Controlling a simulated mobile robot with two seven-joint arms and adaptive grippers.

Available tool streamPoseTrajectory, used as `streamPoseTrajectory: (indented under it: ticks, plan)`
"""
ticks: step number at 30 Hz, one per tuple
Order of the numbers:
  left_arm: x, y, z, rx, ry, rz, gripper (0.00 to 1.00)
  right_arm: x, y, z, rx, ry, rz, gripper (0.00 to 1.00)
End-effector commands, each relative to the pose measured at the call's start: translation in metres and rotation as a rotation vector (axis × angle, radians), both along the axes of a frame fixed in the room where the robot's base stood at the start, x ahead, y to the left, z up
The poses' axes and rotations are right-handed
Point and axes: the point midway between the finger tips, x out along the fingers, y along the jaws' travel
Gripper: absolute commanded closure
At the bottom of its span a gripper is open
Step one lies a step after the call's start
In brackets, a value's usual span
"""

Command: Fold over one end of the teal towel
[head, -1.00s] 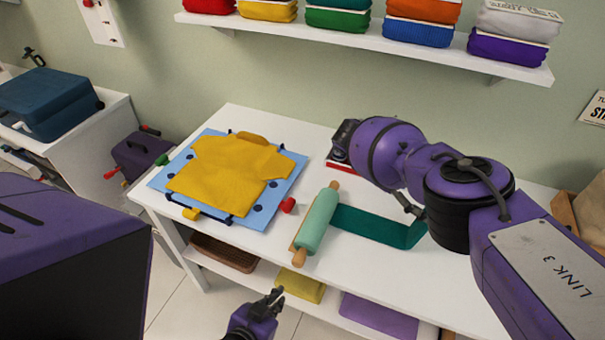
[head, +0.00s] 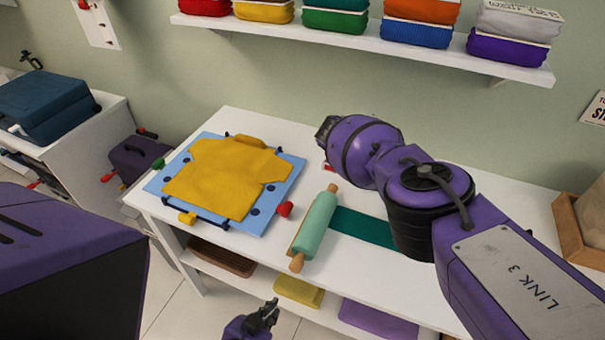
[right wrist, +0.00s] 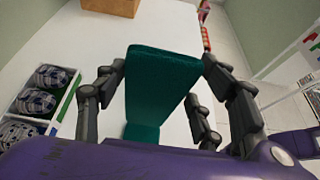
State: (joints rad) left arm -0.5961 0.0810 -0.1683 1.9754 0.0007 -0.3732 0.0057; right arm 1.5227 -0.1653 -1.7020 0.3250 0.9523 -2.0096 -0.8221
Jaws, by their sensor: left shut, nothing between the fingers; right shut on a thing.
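The teal towel (head: 364,228) lies on the white table, running right from under the rolling pin; its right part is hidden behind my right arm in the head view. In the right wrist view the towel (right wrist: 158,80) is a broad teal strip between the fingers of my right gripper (right wrist: 163,68), which is shut on it; the exact contact is unclear. The right gripper is hidden in the head view. My left gripper (head: 268,312) is shut and empty, low in front of the table.
A mint rolling pin (head: 315,226) with wooden handles lies at the towel's left end. A yellow shirt (head: 225,178) lies on a blue board (head: 283,208) further left. A shelf (head: 350,38) with folded cloths hangs above. A wooden box (head: 570,240) stands at the right.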

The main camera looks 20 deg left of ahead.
Motion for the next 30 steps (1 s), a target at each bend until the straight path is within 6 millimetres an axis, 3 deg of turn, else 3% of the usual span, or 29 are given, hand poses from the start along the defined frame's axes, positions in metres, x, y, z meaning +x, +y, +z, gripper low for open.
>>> streamPoseTrajectory:
  ticks: [15,30]
  plan:
    - [-0.031,0.002,-0.039,0.003,0.082,0.002,1.00,-0.001,0.035,-0.011,0.003,0.010,0.001,0.46]
    - [-0.034,0.001,-0.037,0.001,0.083,0.003,1.00,0.000,0.032,-0.008,0.003,0.006,-0.001,0.46]
